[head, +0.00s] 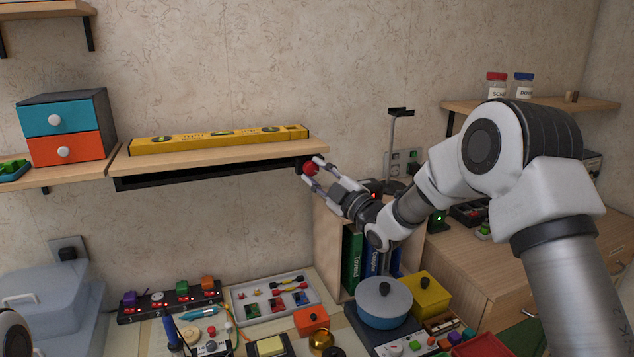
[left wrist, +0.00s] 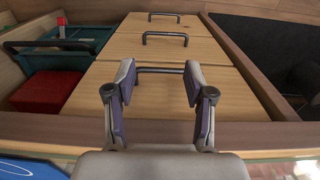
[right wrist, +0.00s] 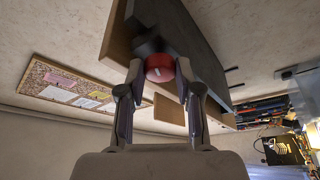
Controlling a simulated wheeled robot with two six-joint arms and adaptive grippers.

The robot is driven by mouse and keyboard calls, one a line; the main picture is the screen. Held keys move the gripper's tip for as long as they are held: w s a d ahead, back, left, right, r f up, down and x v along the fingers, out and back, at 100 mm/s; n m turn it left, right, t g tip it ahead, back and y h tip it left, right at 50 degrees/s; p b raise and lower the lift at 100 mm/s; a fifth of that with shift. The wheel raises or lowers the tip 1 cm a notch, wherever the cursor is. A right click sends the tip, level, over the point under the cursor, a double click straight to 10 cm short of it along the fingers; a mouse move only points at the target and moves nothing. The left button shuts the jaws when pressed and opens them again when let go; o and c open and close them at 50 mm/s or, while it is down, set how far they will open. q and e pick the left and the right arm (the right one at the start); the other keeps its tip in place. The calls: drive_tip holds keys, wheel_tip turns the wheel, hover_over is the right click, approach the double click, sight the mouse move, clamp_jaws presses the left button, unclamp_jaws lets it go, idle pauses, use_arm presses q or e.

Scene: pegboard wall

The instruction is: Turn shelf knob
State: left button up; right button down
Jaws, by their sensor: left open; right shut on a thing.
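The red shelf knob (head: 310,168) is at the right end of the black rail under the wooden shelf (head: 215,159). My right gripper (head: 311,171) is shut on the knob, with one finger on each side of it. In the right wrist view the knob (right wrist: 160,67) sits between the fingertips, and a pale mark shows on its face. A yellow spirit level (head: 220,138) lies on the shelf. My left gripper (left wrist: 159,85) is open and shows in the left wrist view, in front of wooden drawers with dark handles (left wrist: 160,70). Nothing is between its fingers.
A blue and orange drawer box (head: 62,130) stands on the left shelf. Below are a blue pot (head: 384,302), a yellow box (head: 426,295), a tool tray (head: 275,298) and upright books (head: 352,258). Two jars (head: 496,86) stand on the right shelf.

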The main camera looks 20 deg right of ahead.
drive_tip(key=shift+r+n, duration=0.1)
drive_tip(key=shift+n, duration=0.6)
drive_tip(key=c, duration=0.9)
unclamp_jaws()
drive_tip(key=shift+o, duration=0.6)
drive_tip(key=shift+w, duration=0.15)
